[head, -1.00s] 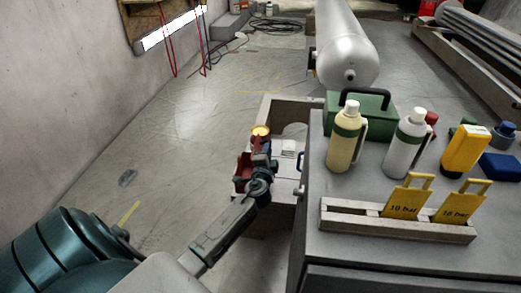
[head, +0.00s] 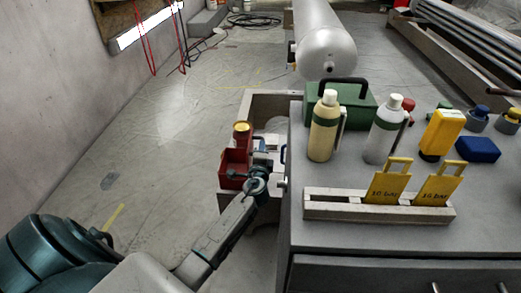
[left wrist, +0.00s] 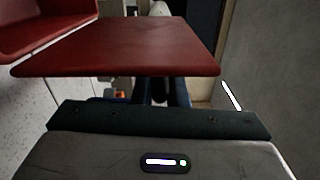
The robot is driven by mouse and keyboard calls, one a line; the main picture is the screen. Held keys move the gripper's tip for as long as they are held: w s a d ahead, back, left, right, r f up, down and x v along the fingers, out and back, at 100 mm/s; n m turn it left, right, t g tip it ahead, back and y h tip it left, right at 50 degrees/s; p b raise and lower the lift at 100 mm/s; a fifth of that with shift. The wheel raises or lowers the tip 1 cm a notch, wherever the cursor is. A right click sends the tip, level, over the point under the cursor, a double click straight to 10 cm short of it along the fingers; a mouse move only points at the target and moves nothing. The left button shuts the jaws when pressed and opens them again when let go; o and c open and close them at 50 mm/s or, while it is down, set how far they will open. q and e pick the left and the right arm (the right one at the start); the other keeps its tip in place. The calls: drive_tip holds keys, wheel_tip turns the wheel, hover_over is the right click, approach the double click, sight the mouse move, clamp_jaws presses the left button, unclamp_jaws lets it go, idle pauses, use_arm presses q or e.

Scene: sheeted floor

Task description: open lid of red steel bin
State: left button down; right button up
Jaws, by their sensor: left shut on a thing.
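The red steel bin (head: 234,168) stands in the grey open-topped box left of the cabinet in the head view. Its open inside shows, and a red part also shows at the top left of the left wrist view (left wrist: 45,18). A flat red plate (left wrist: 120,48), which looks like the lid, spans the left wrist view in front of my gripper, apart from that red part. My left gripper (head: 261,160) is just right of the bin and shut on the plate. Its fingertips are mostly hidden under the plate. My right gripper is not in view.
The grey cabinet (head: 365,240) stands close on the right, with bottles (head: 323,130), a green case (head: 350,98) and yellow tags on top. A red can with a yellowish top (head: 242,134) stands behind the bin.

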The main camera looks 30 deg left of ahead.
use_arm(q)
drive_tip(key=shift+f, duration=0.1)
drive_tip(key=c, duration=1.5)
unclamp_jaws()
drive_tip(key=shift+o, duration=0.2)
drive_tip(key=p+v, duration=0.1)
drive_tip(key=v, duration=1)
